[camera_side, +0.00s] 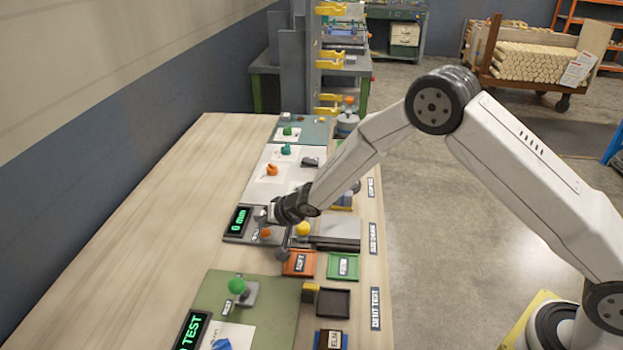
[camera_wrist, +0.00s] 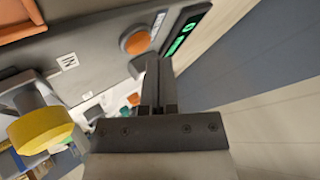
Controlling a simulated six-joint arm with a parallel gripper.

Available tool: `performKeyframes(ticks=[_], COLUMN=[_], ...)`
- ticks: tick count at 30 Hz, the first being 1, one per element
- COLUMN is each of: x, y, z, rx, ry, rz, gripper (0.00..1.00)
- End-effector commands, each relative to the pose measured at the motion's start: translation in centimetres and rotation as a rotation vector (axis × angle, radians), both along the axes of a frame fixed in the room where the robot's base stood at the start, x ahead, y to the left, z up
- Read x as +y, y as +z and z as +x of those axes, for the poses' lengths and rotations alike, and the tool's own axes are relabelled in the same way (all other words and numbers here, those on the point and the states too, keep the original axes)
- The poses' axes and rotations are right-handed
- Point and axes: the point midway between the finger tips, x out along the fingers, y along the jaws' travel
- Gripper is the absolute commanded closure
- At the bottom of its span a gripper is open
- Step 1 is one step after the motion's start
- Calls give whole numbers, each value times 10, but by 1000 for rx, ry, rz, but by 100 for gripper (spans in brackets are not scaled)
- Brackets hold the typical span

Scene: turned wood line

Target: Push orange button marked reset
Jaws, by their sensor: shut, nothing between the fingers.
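The orange button (camera_wrist: 136,40) is a round cap on a grey panel, beside a small white label too small to read surely. It also shows in the side view (camera_side: 266,233), next to the green-lit display. In the wrist view my gripper (camera_wrist: 152,62) has its two fingers together, with nothing between them. In that picture the fingertips appear just below and right of the button; I cannot tell the height between them, and no contact is clear. In the side view the fingers are hard to make out below my dark wrist.
A yellow knob (camera_wrist: 40,130) stands on the panel's other side. The lit display (camera_side: 238,220) is left of the button. An orange tray (camera_side: 285,270) and a green tray (camera_side: 344,277) lie nearby. A green button (camera_side: 237,286) sits on another panel. The bench's left side is clear.

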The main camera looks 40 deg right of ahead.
Motion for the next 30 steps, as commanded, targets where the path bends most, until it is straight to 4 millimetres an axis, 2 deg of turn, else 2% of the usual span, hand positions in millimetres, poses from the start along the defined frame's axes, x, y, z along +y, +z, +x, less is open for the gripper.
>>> performKeyframes(ticks=[8, 24, 30], x=[0, 0, 0], y=[6, 43, 50], z=[0, 0, 0], rx=[-2, -2, 0], ry=[1, 1, 0], rz=[1, 0, 0], gripper=[100, 100, 100])
